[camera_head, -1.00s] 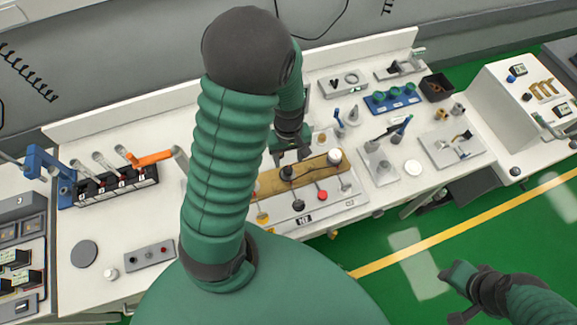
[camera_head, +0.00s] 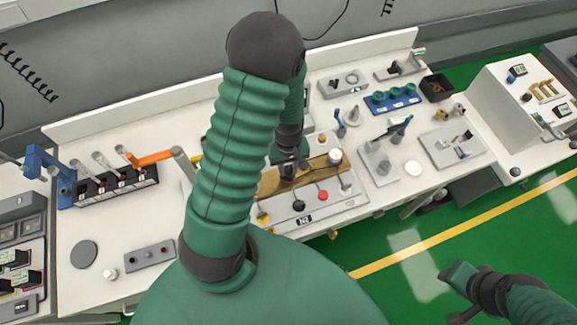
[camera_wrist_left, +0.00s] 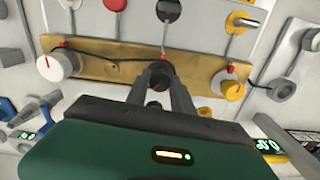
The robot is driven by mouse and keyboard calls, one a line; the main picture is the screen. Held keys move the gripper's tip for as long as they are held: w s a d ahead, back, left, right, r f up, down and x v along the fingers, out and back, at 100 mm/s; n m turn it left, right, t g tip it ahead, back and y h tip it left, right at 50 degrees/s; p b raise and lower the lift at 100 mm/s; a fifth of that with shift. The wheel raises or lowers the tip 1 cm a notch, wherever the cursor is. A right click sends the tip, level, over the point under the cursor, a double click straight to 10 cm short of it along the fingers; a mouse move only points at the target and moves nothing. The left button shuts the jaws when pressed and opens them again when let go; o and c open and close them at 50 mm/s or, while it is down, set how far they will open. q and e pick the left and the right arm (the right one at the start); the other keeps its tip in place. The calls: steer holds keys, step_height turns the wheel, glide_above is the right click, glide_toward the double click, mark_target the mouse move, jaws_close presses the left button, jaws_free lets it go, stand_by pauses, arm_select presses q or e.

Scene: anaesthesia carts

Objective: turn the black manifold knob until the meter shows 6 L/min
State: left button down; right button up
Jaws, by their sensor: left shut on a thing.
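The brass manifold (camera_head: 322,172) lies on the white bench in the head view and crosses the upper part of the left wrist view (camera_wrist_left: 110,66). Its black knob (camera_wrist_left: 160,74) sits between the fingertips of my left gripper (camera_wrist_left: 161,73), which is shut on it. In the head view my left gripper (camera_head: 289,160) is low over the manifold and partly hidden by my arm. A green-lit display (camera_wrist_left: 269,145) shows at the right of the wrist view; I cannot read it surely. My right gripper (camera_head: 458,282) hangs over the green floor, away from the bench.
A white knob (camera_wrist_left: 58,64) and a yellow knob (camera_wrist_left: 229,83) flank the black knob on the manifold. A panel with black and red knobs (camera_head: 323,196) lies in front. A blue tray (camera_head: 392,98) stands behind right. Open floor lies at lower right.

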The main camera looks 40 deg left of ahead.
mark_target(289, 169)
arm_select(q)
steer(key=shift+w, duration=0.1)
stand_by(0.3)
steer(key=c, duration=1.1)
jaws_free()
steer(key=shift+r, duration=0.1)
step_height(289, 169, up, 17)
steer(key=shift+f+p, duration=0.2)
steer(key=shift+p, duration=0.25)
